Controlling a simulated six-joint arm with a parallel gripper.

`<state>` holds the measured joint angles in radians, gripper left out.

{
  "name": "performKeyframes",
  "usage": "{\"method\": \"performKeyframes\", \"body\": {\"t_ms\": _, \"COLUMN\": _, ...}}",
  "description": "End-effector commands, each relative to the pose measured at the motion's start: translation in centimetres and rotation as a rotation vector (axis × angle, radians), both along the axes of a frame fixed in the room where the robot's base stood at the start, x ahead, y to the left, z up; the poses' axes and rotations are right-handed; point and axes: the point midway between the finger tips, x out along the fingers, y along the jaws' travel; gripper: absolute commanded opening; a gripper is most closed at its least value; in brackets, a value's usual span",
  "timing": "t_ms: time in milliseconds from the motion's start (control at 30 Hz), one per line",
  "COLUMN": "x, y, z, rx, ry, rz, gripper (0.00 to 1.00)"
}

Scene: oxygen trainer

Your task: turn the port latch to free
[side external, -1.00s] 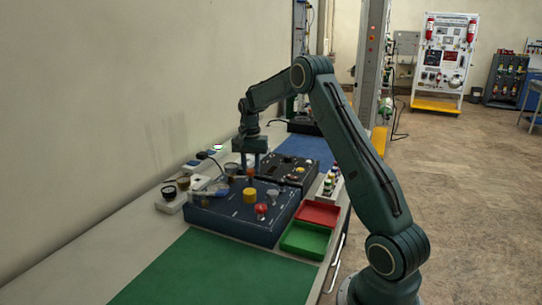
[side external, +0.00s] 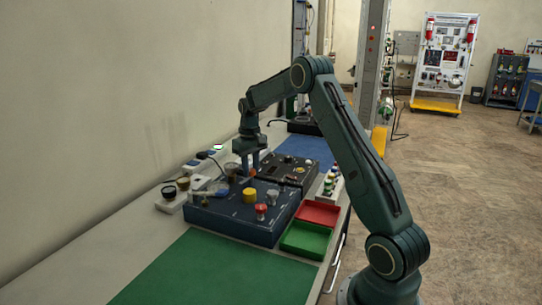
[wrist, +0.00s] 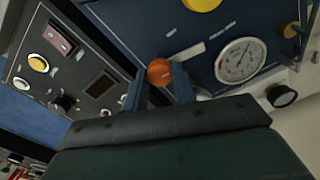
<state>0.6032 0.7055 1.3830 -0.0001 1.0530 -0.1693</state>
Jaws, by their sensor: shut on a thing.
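A round orange knob (wrist: 160,72), which I take to be the port latch, sits on the dark blue panel box (side external: 225,214), near its far edge. My gripper (wrist: 158,88) has one finger on each side of this knob and is shut on it. In the side view my gripper (side external: 251,173) reaches down to the knob (side external: 252,172), which is partly hidden by the fingers. The panel's labels are too small to read.
A yellow knob (side external: 249,195), a red knob (side external: 261,208) and a round gauge (wrist: 240,60) share the blue panel. A black panel box (side external: 290,170) stands close behind. Red (side external: 335,220) and green (side external: 293,247) trays lie to the right. The green mat (side external: 190,275) is clear.

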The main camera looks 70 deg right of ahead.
Motion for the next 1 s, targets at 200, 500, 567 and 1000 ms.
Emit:
{"method": "performKeyframes", "body": {"t_ms": 200, "x": -0.01, "y": 0.02, "z": 0.05, "rx": 0.0, "ry": 0.0, "rz": 0.051, "gripper": 0.04}}
{"method": "performKeyframes", "body": {"t_ms": 500, "x": -0.01, "y": 0.02, "z": 0.05, "rx": 0.0, "ry": 0.0, "rz": 0.059, "gripper": 0.04}}
{"method": "performKeyframes", "body": {"t_ms": 567, "x": -0.01, "y": 0.02, "z": 0.05, "rx": 0.0, "ry": 0.0, "rz": 0.058, "gripper": 0.04}}
{"method": "performKeyframes", "body": {"t_ms": 1000, "x": 0.0, "y": 0.0, "z": 0.04, "rx": 0.0, "ry": 0.0, "rz": 0.057, "gripper": 0.49}}
